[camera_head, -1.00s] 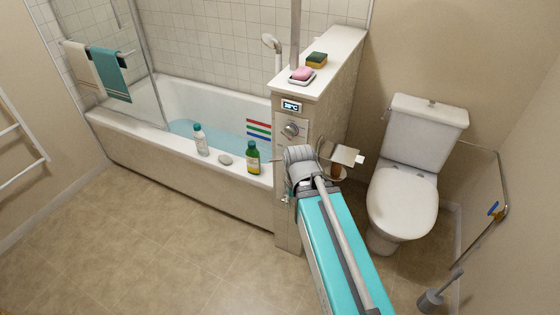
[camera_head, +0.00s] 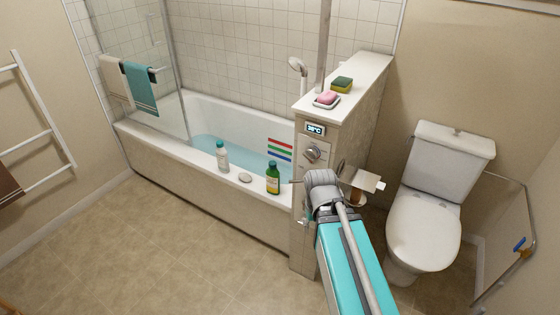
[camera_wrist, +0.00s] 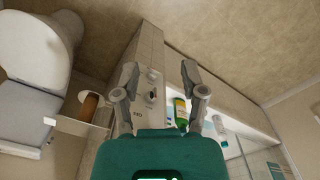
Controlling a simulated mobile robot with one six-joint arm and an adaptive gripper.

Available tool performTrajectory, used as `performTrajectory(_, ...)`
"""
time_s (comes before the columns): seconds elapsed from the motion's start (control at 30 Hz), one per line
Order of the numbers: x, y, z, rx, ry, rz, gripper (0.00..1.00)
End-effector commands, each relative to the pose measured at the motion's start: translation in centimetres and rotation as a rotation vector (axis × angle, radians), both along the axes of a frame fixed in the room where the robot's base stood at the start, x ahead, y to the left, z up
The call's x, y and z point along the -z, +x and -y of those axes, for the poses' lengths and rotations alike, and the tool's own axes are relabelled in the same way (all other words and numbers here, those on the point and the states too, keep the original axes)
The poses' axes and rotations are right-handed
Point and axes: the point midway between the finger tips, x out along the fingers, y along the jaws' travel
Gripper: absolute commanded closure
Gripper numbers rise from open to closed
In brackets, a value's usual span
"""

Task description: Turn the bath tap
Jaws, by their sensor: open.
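The bath tap is a round metal knob (camera_head: 313,153) on the end face of the tiled half wall, below a small temperature display (camera_head: 315,128). In the wrist view a knob (camera_wrist: 151,97) shows between the fingers, with a smaller fitting (camera_wrist: 151,75) beside it. My gripper (camera_wrist: 160,69) is open and empty, its two fingers spread on either side of the panel in the picture. I cannot tell the remaining distance, but no contact shows. In the head view my arm's wrist covers most of the gripper, just below and right of the knob.
A toilet paper holder (camera_head: 366,181) and toilet (camera_head: 425,225) are to the right. The floor (camera_head: 150,235) at left is clear.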

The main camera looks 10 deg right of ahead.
Motion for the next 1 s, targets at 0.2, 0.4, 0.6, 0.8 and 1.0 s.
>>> performTrajectory(0.2, 1.3, 0.7, -0.5, -0.012, 0.048, 0.029, 0.45)
performTrajectory(0.4, 3.8, 2.4, -2.0, -0.041, 0.171, 0.112, 0.45)
performTrajectory(0.6, 6.2, 5.0, -3.6, -0.062, 0.333, 0.244, 0.45)
performTrajectory(0.8, 7.8, 7.6, -4.7, -0.064, 0.484, 0.392, 0.45)
performTrajectory(1.0, 8.7, 10.3, -4.9, -0.038, 0.615, 0.551, 0.45)
